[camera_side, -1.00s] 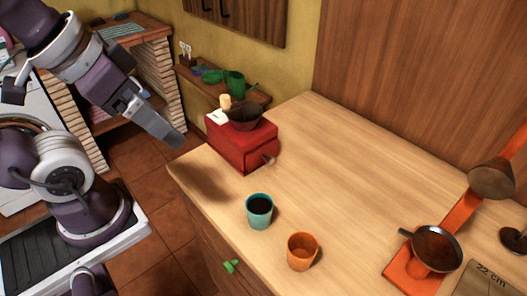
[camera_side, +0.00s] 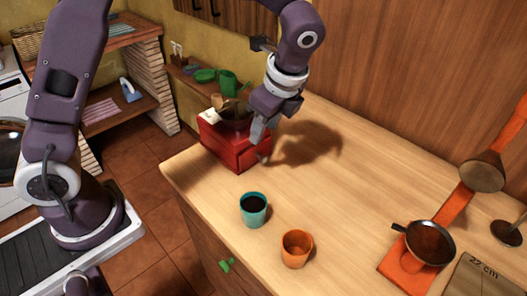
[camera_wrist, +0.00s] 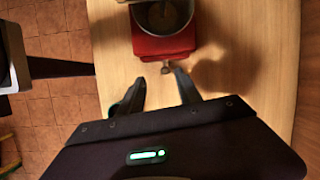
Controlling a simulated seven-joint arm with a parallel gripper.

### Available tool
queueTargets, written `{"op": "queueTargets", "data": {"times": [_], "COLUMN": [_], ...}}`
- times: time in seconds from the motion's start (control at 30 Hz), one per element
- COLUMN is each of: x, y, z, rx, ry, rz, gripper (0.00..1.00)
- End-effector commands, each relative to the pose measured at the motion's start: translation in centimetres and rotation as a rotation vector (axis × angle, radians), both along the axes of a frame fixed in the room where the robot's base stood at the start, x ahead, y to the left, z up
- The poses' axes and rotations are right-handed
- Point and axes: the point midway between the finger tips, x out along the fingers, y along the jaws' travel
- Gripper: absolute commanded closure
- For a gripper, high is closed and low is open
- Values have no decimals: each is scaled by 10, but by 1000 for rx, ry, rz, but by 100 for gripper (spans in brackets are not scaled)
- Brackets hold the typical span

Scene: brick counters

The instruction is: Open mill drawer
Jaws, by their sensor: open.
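The red mill (camera_side: 220,146) stands on the wooden counter near its left end, with a dark bowl on top. In the wrist view the red mill (camera_wrist: 163,45) is at the top, with a small knob (camera_wrist: 165,70) on its near face. My gripper (camera_side: 258,132) is beside the mill's front in the side view and covers the knob there. In the wrist view my gripper (camera_wrist: 158,80) is open, its fingers spread on either side of the knob's line. I see no contact with the knob. The drawer looks closed, though its front is partly hidden.
A teal cup (camera_side: 253,212) with dark contents and an orange cup (camera_side: 296,250) stand in front of the mill. The middle of the counter (camera_side: 350,190) is clear.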

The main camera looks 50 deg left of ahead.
Motion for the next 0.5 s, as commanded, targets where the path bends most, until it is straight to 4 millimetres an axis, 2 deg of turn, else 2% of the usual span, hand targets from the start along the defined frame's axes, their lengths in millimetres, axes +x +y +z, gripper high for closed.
{"op": "queueTargets", "data": {"times": [0.03, 0.17, 0.5], "x": [6, 14, 14], "y": [-4, -7, 16], "z": [-15, -35, -90], "rx": [22, 49, 50], "ry": [36, 80, 83], "rz": [-55, -130, -131], "gripper": [59, 59, 59]}}
